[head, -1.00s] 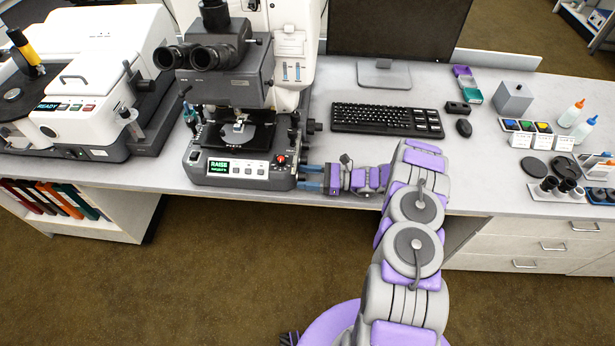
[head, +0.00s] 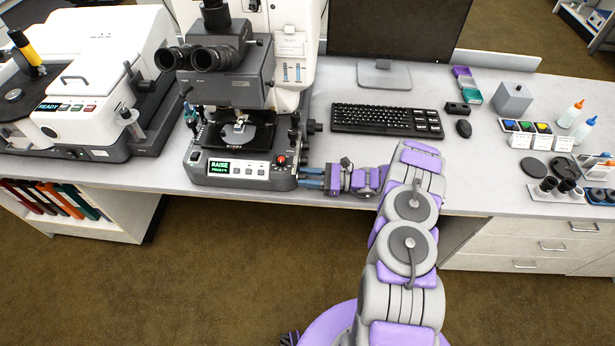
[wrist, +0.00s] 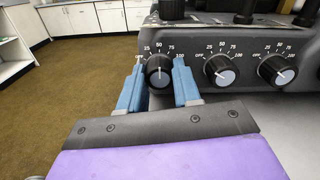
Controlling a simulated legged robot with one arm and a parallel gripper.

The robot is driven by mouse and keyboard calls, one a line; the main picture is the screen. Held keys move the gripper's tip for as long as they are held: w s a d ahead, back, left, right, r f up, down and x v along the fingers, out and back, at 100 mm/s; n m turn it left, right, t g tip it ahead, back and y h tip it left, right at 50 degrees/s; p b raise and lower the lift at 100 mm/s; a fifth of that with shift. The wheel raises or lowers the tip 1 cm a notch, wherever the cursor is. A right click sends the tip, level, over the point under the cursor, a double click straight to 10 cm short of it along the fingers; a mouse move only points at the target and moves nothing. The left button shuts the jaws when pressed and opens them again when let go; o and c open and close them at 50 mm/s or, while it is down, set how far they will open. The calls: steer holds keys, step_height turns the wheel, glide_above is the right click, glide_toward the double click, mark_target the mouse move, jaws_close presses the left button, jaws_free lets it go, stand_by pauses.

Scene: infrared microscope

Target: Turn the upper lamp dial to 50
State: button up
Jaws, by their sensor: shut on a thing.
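My gripper (wrist: 159,80) is shut on a black dial (wrist: 159,70) on the microscope's side, its blue fingers on either side of the knob. The white line on this dial points roughly upward, close to the 50 mark; the exact reading is hard to tell. Two similar dials with grey faces, a middle one (wrist: 219,71) and a right one (wrist: 277,70), stand clear of the fingers. In the head view my gripper (head: 312,178) reaches the right side of the microscope base (head: 222,183), and the dials are hidden there.
The microscope's front display (head: 219,167) shows "RAISE" with a smaller line below it. A red knob (head: 281,160) sits on the panel's right. A keyboard (head: 386,120) and mouse (head: 464,128) lie behind my arm. The desk's front edge runs under my forearm.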

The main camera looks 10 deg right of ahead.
steer(key=o, duration=1.1)
steer(key=shift+d, duration=0.1)
steer(key=shift+c, duration=0.2)
steer(key=p+v, duration=0.3)
steer(key=v, duration=1.4)
steer(key=shift+d, duration=0.25)
